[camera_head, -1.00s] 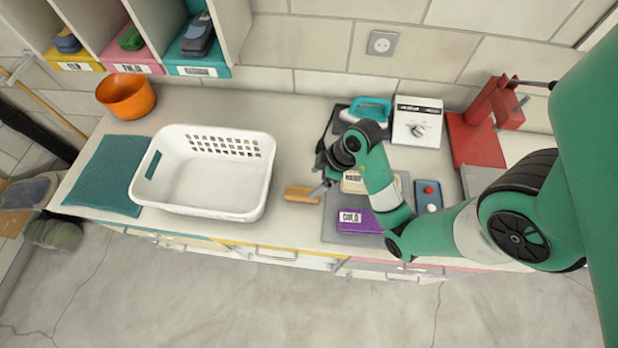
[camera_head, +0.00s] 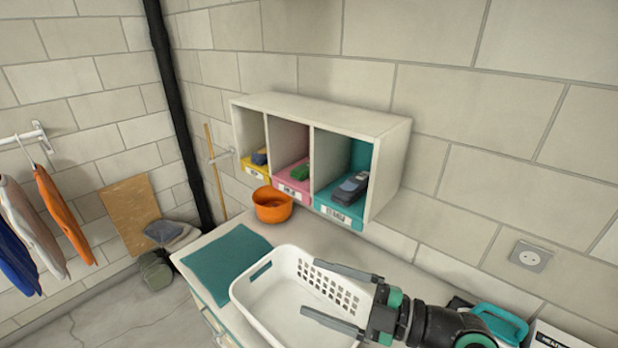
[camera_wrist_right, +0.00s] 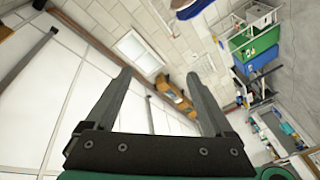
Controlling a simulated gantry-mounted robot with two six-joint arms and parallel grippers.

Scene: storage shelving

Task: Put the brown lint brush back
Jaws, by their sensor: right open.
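I cannot make out a brown lint brush in either current view; the counter area right of the basket is out of the head view or behind my arm. My right gripper (camera_head: 313,287) is open and empty, in front of the white laundry basket in the head view. Its two fingers also show spread apart in the right wrist view (camera_wrist_right: 160,85), with nothing between them. A wall cubby (camera_head: 385,175) has yellow, pink and teal labelled compartments. They hold a blue item (camera_head: 260,157), a green item (camera_head: 300,171) and a dark grey-blue item (camera_head: 351,187). My left gripper is not in view.
The white basket (camera_head: 262,290) stands on the counter, with a teal mat (camera_head: 228,262) to its left. An orange bowl (camera_head: 272,206) stands below the cubby. A teal-handled item (camera_head: 503,322) is at lower right. Clothes (camera_head: 30,230) hang at left.

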